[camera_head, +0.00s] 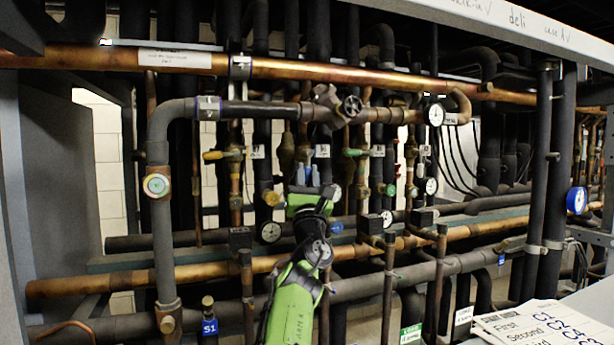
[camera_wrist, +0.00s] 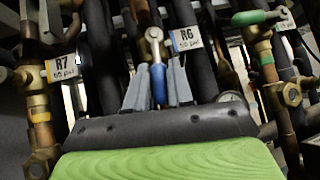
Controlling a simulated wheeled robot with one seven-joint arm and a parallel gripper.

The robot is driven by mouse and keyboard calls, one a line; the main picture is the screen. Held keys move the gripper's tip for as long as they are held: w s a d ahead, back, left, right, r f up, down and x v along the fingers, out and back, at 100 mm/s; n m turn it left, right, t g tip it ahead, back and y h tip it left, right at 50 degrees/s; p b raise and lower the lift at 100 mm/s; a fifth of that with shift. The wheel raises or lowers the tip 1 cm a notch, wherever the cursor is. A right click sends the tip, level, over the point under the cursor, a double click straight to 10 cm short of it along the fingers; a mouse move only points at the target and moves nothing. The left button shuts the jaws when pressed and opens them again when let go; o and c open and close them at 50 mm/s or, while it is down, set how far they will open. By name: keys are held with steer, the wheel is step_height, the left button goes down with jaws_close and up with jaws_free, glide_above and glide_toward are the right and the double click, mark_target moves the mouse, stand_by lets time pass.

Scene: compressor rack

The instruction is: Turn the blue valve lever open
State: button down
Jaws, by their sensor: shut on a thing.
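The blue valve lever (camera_wrist: 158,84) shows in the wrist view, extending downward in the picture from a brass valve body (camera_wrist: 154,46) beside the R6 tag (camera_wrist: 186,39). My gripper (camera_wrist: 158,72) has one grey finger on each side of the lever and is shut on it. The fingers hide part of the lever's sides. In the head view my green gripper (camera_head: 308,175) reaches up to the middle of the rack, just below the R6 tag (camera_head: 322,151). The lever is hard to make out there between the fingers.
A valve with a green handle (camera_wrist: 250,17) stands to the right in the wrist view, and the R7 tag (camera_wrist: 62,69) is at left. Several gauges, including one gauge (camera_head: 270,232), and dense pipes crowd the gripper. A paper sheet (camera_head: 540,325) lies at lower right.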

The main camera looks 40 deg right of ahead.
mark_target(307, 181)
steer(key=c, duration=1.1)
jaws_free()
steer(key=shift+r, duration=0.1)
steer(key=shift+s+a+f+b, duration=0.1)
steer(key=shift+f+b, duration=0.2)
steer(key=b+v, duration=0.4)
steer(key=v, duration=0.1)
steer(key=shift+f, duration=0.15)
steer(key=s+a+b, duration=0.2)
steer(key=s+a, duration=0.4)
steer(key=s, duration=0.4)
steer(key=shift+r, duration=0.4)
